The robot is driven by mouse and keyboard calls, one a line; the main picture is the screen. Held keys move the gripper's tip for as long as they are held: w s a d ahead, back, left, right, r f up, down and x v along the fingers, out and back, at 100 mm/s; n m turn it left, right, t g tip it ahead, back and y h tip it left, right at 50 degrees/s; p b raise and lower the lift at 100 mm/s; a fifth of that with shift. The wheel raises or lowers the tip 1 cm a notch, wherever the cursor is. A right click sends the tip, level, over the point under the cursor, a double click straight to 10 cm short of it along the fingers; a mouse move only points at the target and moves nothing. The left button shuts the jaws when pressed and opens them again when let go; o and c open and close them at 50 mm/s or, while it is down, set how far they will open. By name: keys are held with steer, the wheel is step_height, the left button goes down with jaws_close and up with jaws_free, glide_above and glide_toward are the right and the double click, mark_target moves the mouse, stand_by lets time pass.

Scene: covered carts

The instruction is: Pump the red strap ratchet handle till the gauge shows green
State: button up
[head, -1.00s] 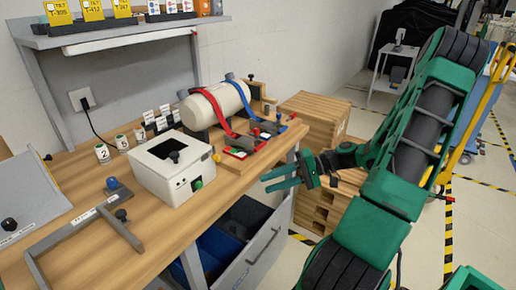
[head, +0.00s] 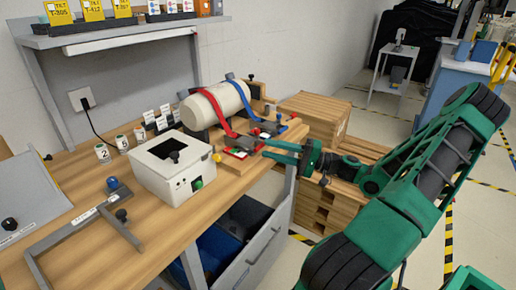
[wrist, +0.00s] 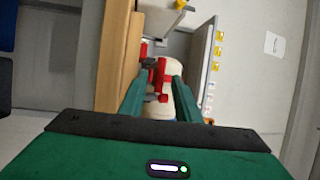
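The red strap (head: 216,114) runs over a cream cylinder (head: 230,98) on a wooden stand at the bench's right end. Its ratchet (head: 238,151), with red parts, sits low at the front of the stand. My gripper (head: 267,149) is at bench height just right of this ratchet, fingers pointing left at it. In the wrist view the green fingers (wrist: 159,80) are apart, with the red handle parts (wrist: 159,74) showing between and beyond them. I cannot tell whether they touch. I cannot make out a gauge reading.
A blue strap (head: 241,92) with its own ratchet lies close behind the red one. A white box (head: 170,178) with a green button stands to the left. Wooden crates (head: 312,112) stand right of the bench. An open drawer (head: 262,243) is below.

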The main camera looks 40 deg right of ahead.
mark_target(260, 147)
steer(key=shift+x, duration=2.15)
jaws_close()
